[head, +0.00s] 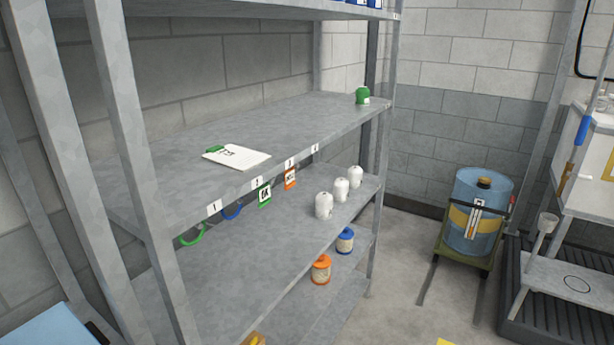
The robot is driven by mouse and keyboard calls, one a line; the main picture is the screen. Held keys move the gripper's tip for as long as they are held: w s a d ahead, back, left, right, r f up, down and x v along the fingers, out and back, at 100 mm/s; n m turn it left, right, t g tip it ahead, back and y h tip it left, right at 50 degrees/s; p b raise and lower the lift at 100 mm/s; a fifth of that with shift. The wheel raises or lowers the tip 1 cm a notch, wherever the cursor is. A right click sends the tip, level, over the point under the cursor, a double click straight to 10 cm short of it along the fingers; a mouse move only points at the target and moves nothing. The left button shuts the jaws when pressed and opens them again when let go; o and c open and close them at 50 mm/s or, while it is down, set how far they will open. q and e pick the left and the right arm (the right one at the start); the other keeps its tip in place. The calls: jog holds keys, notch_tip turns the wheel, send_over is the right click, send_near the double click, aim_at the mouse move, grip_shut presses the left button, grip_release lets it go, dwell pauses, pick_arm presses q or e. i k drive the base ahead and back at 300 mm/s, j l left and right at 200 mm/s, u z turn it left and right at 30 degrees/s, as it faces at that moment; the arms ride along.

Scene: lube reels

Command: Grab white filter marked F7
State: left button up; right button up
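Three white filters stand upright in a row on the second visible shelf of the grey rack. The nearest white filter (324,206) is the largest in view, the middle white filter (341,190) is just behind it, and the far white filter (355,177) is near the right post. Their markings are too small to read, so I cannot tell which one is F7. Neither of my grippers is in view.
The grey shelf rack (230,140) has upright posts. Its upper shelf holds a clipboard (236,157) and a green container (362,95). Tags and hooks hang from that shelf's front edge. Orange (320,269) and blue (345,240) containers stand lower. A blue drum (481,205) stands right.

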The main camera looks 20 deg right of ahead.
aim_at(340, 186)
jog(key=i+l, duration=0.15)
jog(key=l, duration=0.2)
jog(key=i+l+u, duration=0.1)
jog(key=i+l, duration=0.25)
jog(key=l, duration=0.3)
jog(key=i+l+u, duration=0.1)
jog(key=l, duration=0.25)
jog(key=i+l, duration=0.2)
jog(key=l, duration=0.15)
jog(key=i+l+u, duration=0.1)
jog(key=l, duration=0.3)
jog(key=i, duration=0.05)
